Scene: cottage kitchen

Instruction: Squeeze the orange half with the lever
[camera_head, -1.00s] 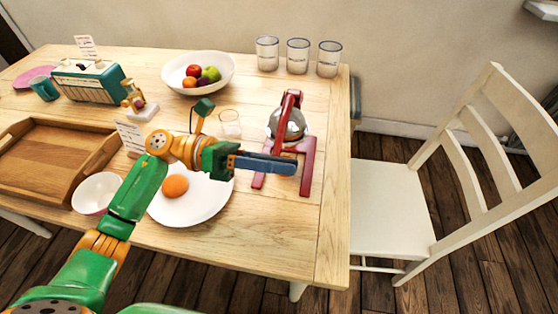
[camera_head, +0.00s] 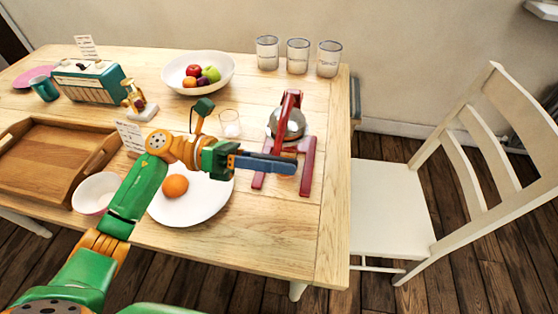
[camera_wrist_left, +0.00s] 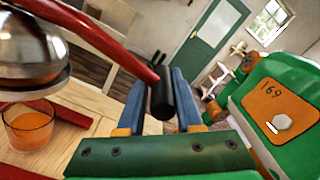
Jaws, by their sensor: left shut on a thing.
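The red juice press (camera_head: 307,165) stands near the table's right end, with its silver dome (camera_head: 291,125) lowered. The dome also shows in the left wrist view (camera_wrist_left: 35,50). The red lever (camera_wrist_left: 105,45) ends in a black grip (camera_wrist_left: 161,96) between the blue fingers of my left gripper (camera_wrist_left: 158,102), which is shut on it. In the head view my left gripper (camera_head: 268,164) is in front of the press and hides part of it. A glass with orange juice (camera_wrist_left: 30,128) stands under the dome. The orange half is hidden. My right gripper is not in view.
A white plate (camera_head: 205,207) with an orange (camera_head: 175,186) lies beneath my left forearm. An empty glass (camera_head: 230,124) stands left of the press. A fruit bowl (camera_head: 172,74) and several glasses (camera_head: 298,57) are at the back. A white chair (camera_head: 390,210) stands right of the table.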

